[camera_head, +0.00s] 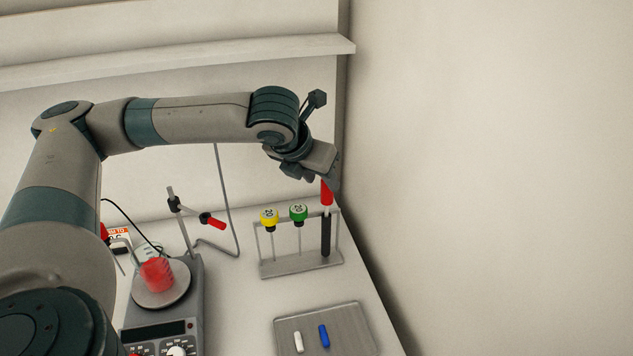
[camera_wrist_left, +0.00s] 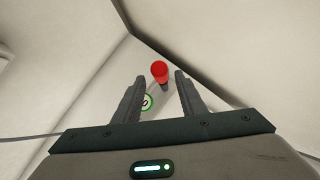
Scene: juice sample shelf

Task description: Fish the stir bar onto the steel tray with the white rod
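The steel tray (camera_head: 350,322) lies at the front right of the bench, with a white stir bar (camera_head: 298,342) and a blue stir bar (camera_head: 324,335) on it. A rack (camera_head: 300,264) holds a yellow-capped rod (camera_head: 269,217), a green-capped rod (camera_head: 298,212) and a red-handled rod (camera_head: 327,193). The red-handled rod shows a short white stretch above a black lower part. My left gripper (camera_head: 332,180) is at the red handle. In the left wrist view, its open fingers (camera_wrist_left: 160,75) have the red top (camera_wrist_left: 159,69) in the gap between their tips. My right gripper is not in view.
A beaker of red liquid (camera_head: 157,274) stands on a hotplate stirrer (camera_head: 185,318); no stir bar can be made out inside. A clamp stand (camera_head: 186,225) with a red-tipped clamp rises behind it. A wall bounds the right side. Bench between hotplate and tray is clear.

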